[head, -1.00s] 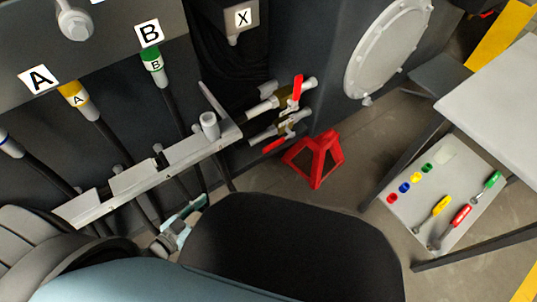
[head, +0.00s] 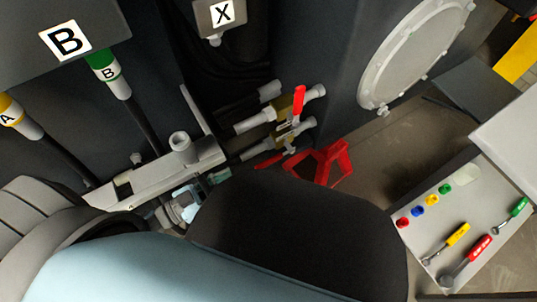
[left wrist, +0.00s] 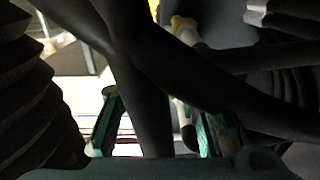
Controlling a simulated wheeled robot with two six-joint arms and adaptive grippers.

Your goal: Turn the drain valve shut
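Two brass-bodied valves sit on pale pipes right of the metal bracket in the head view. The upper valve's red handle (head: 299,103) stands nearly upright, across its pipe. The lower valve's red handle (head: 268,161) points down-left, roughly along its pipe. I cannot tell which one is the drain valve. My left gripper (head: 208,186) is below the bracket, left of and apart from both handles. In the left wrist view, its teal fingers (left wrist: 158,125) are spread apart. A dark hose (left wrist: 145,95) crosses in front of them. My right gripper is not in view.
The bracket (head: 150,172) and the hose with the green B fitting (head: 108,68) lie close to my left gripper. A red stand (head: 322,163) is behind the lower valve. A tray (head: 440,205) with tools and coloured caps is at right.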

